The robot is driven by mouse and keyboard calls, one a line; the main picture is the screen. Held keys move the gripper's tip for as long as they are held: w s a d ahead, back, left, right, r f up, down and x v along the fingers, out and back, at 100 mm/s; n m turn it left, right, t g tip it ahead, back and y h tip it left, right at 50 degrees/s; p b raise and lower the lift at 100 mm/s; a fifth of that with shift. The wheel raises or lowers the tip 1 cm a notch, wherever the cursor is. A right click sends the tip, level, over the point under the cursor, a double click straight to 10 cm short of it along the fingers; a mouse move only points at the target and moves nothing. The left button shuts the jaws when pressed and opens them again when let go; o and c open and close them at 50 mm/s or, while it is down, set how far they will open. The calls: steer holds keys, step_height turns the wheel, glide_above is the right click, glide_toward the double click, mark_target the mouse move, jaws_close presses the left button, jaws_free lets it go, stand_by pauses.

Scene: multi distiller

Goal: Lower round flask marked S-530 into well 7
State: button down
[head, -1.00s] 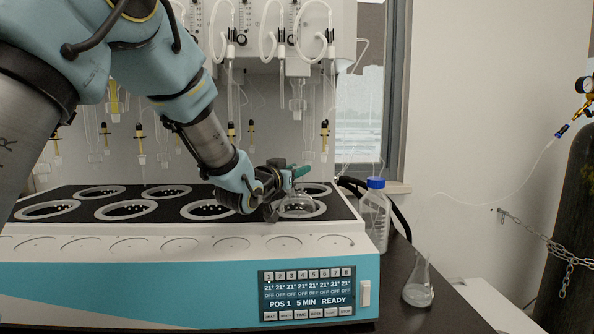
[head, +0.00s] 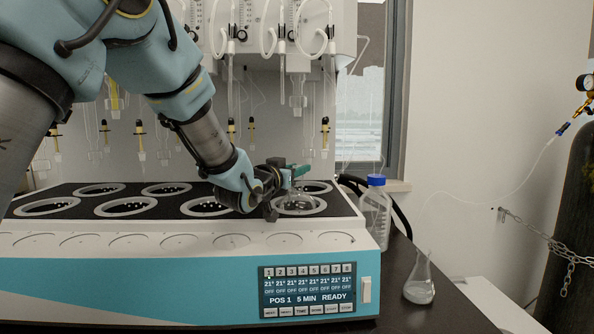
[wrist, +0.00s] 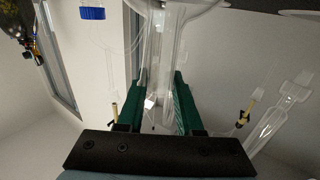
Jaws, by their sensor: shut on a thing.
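The round flask (head: 297,199) is clear glass, and its bulb sits down within the ring of the front right well (head: 314,210). My gripper (head: 297,172) is shut on the flask's neck just above that well, with the arm reaching in from the left. In the wrist view the neck (wrist: 160,55) stands between the green fingers, and part of the bulb shows at the top edge. I cannot read an S-530 mark or a well number, and I cannot tell whether the bulb touches the well's bottom.
The heating block (head: 150,285) has several other wells, all empty where visible. Glass tubes and condensers (head: 298,85) hang behind. A blue-capped bottle (head: 376,215) and a conical flask (head: 419,285) stand to the right. A gas cylinder (head: 565,230) is at far right.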

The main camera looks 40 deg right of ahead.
steer(key=shift+f+b, duration=0.15)
steer(key=shift+b, duration=0.25)
steer(key=shift+c, duration=2.4)
jaws_free()
steer(key=shift+f, duration=0.1)
steer(key=b+v, duration=0.2)
steer(key=v, duration=0.9)
